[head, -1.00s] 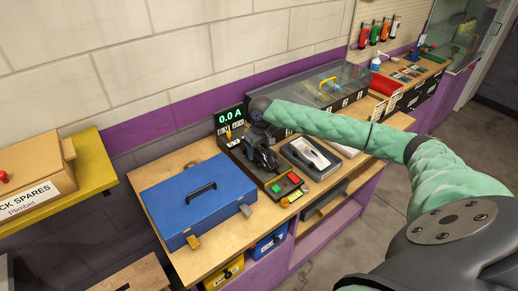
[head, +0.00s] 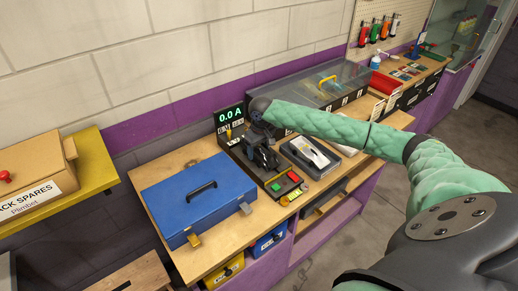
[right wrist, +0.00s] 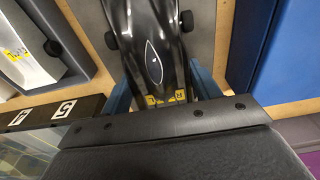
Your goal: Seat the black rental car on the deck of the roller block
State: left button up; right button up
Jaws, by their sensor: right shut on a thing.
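The black rental car (right wrist: 150,30) fills the top of the right wrist view, with a pale teardrop outline and yellow plates with black lettering on its near end. My right gripper (right wrist: 162,92) is shut on that end, with a blue finger on each side. In the head view the car (head: 266,157) is over the roller block (head: 254,176), below my right gripper (head: 262,138). The block has a display reading 0.0 A (head: 229,114) behind it. I cannot tell whether the car's wheels touch the deck. My left gripper is not in view.
A blue case (head: 185,205) lies left of the block on the wooden bench. A grey tray with a white item (head: 310,153) lies to the right. A clear-lidded case (head: 325,85) stands behind. Green and red buttons (head: 292,177) are at the block's front.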

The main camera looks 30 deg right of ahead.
dwell(0.4)
jog(key=o, duration=1.2)
jog(key=shift+r+p, duration=2.6)
jog(key=shift+r, duration=2.35)
